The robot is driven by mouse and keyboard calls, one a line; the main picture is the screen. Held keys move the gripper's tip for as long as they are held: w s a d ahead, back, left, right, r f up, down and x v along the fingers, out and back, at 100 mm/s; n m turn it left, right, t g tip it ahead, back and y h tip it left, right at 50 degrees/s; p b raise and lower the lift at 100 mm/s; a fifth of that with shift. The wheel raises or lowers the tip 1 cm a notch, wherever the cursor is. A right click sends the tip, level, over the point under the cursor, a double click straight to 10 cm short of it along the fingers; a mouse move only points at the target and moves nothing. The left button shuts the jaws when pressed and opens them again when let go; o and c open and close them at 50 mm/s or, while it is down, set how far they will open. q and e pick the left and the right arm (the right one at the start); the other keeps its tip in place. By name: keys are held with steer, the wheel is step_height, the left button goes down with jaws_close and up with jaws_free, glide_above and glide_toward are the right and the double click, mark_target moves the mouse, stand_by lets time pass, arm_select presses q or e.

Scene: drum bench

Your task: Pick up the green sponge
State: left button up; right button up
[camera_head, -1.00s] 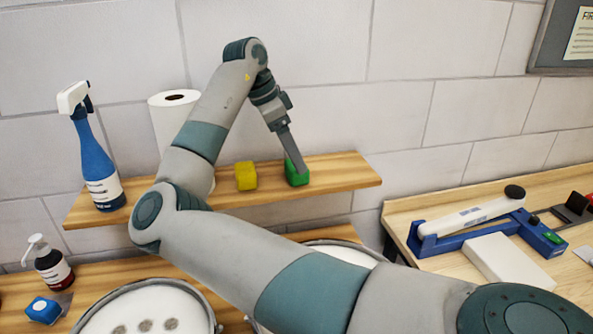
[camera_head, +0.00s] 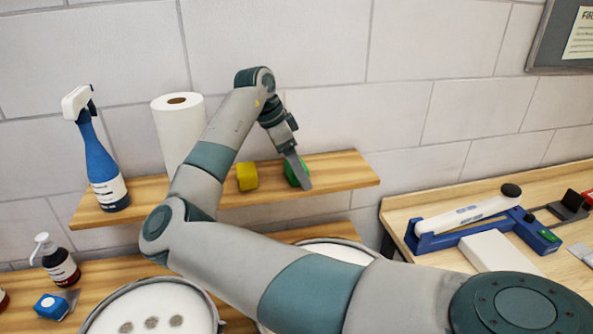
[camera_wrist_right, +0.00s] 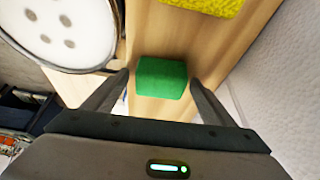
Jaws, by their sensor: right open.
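The green sponge (camera_head: 291,174) sits on the wooden wall shelf (camera_head: 340,172), partly hidden behind my right gripper (camera_head: 303,184). In the right wrist view the green sponge (camera_wrist_right: 161,78) lies between the two spread fingers of my right gripper (camera_wrist_right: 159,84). The fingers are open, one on each side, with a small gap showing beside the sponge. My left gripper is not in view.
A yellow sponge (camera_head: 247,177) sits left of the green one on the shelf. A paper towel roll (camera_head: 178,130) and a blue spray bottle (camera_head: 106,170) stand further left. The shelf's right end is clear. The tiled wall is close behind.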

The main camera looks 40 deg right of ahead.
steer(key=c, duration=1)
steer(key=shift+r, duration=0.1)
steer(key=shift+r+b, duration=0.4)
steer(key=shift+r, duration=0.2)
step_height(320, 180, up, 8)
steer(key=b, duration=0.2)
steer(key=shift+f+b, duration=0.25)
steer(key=shift+b, duration=0.15)
steer(key=shift+r, duration=0.55)
steer(key=shift+r, duration=0.1)
